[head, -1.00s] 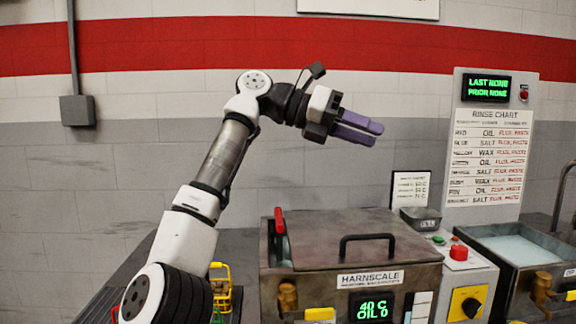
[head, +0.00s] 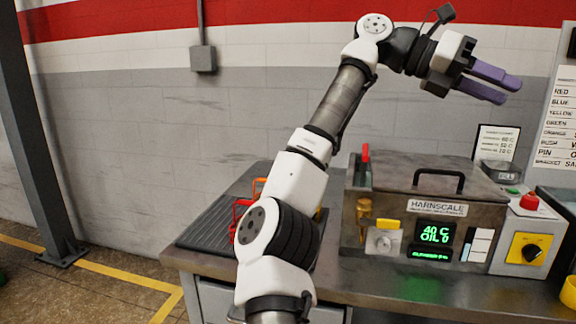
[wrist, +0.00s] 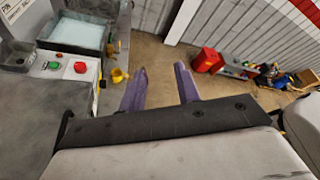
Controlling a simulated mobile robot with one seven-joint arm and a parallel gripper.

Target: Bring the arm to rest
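My gripper (head: 497,84) is raised in front of the grey wall, high above the furnace and pointing right. In the wrist view its two purple fingers (wrist: 160,86) stand apart with only the floor showing between them, so it is open and empty. My arm is bent and reaches up to the right, clear of the bench and the furnace.
The Harnscale furnace (head: 400,187) stands below, lid closed, display reading 40 C. A control box (head: 530,238) with a red button is to its right. Orange and red racks sit on a ribbed mat (head: 208,228) at left. The wrist view shows a liquid basin (wrist: 82,40) and a red floor bin (wrist: 207,60).

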